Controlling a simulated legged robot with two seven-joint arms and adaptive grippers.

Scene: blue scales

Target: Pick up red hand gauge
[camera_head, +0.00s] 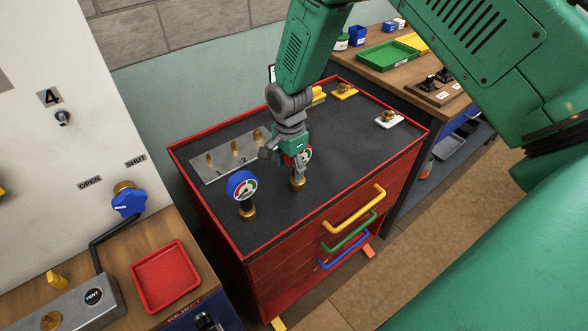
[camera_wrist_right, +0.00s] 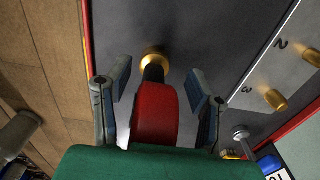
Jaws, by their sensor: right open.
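The red hand gauge (camera_head: 308,153) stands upright on the dark top of the red cabinet, its dial partly hidden behind my right gripper in the head view. Its brass foot (camera_head: 297,184) shows below. My right gripper (camera_head: 284,158) is open at the gauge. In the right wrist view the red gauge body (camera_wrist_right: 155,113) sits between the two open fingers of the right gripper (camera_wrist_right: 161,90), with a gap on each side. Its black stem runs to a brass base (camera_wrist_right: 155,60). My left gripper is not in view.
A blue gauge (camera_head: 242,187) stands to the left on the same cabinet top (camera_head: 350,135). A grey plate (camera_head: 222,160) with several brass pegs lies behind it. Yellow and white blocks with brass tops stand toward the far edge. A red tray (camera_head: 165,277) sits on the bench at lower left.

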